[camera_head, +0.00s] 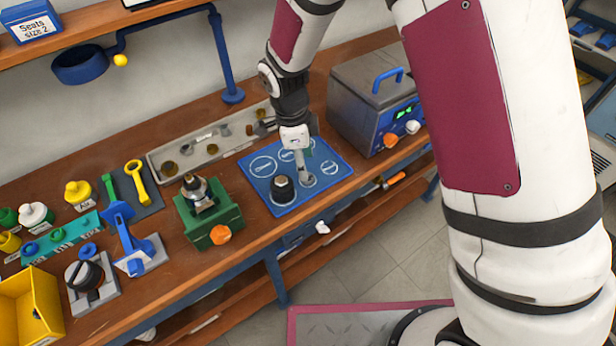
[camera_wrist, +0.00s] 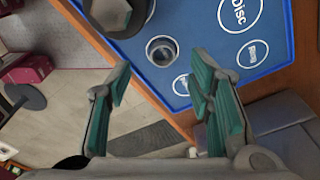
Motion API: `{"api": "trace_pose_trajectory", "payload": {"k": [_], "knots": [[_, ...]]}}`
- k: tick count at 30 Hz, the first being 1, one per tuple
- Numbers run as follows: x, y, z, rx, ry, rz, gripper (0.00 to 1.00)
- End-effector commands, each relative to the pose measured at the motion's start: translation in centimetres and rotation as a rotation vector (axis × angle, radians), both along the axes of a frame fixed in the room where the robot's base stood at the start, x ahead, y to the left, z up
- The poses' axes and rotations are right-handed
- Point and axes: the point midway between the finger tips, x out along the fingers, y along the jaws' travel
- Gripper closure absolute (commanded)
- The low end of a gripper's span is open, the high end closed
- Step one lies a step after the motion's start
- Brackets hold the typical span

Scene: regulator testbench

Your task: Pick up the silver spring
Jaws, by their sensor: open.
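A small round silver piece (camera_wrist: 162,50), seen from above and looking like the silver spring, stands on the blue mat (camera_wrist: 273,48) in the wrist view. In the head view it is mostly hidden by my gripper (camera_head: 304,172), which hangs over the right part of the mat (camera_head: 337,172). In the wrist view my gripper (camera_wrist: 160,92) is open and empty, its two teal-padded fingers spread wide. The silver piece appears beyond the fingertips, between their lines. A black-topped round part (camera_head: 283,188) stands just left of my gripper on the mat; it also shows in the wrist view (camera_wrist: 110,14).
A grey tray of small parts (camera_head: 200,148) lies behind the mat. A grey-blue box with a green display (camera_head: 370,100) stands to the right. A green fixture (camera_head: 208,215) stands to the left. The bench's front edge is close to the mat.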

Motion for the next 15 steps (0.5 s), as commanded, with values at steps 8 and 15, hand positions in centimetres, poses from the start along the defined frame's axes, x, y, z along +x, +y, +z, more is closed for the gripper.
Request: {"api": "trace_pose_trajectory", "payload": {"k": [8,15], "knots": [[0.1,-0.7,-2.6,-0.001,0.004,-0.001,0.52],[0.3,-1.0,-5.1,0.0,0.001,0.0,0.52]]}}
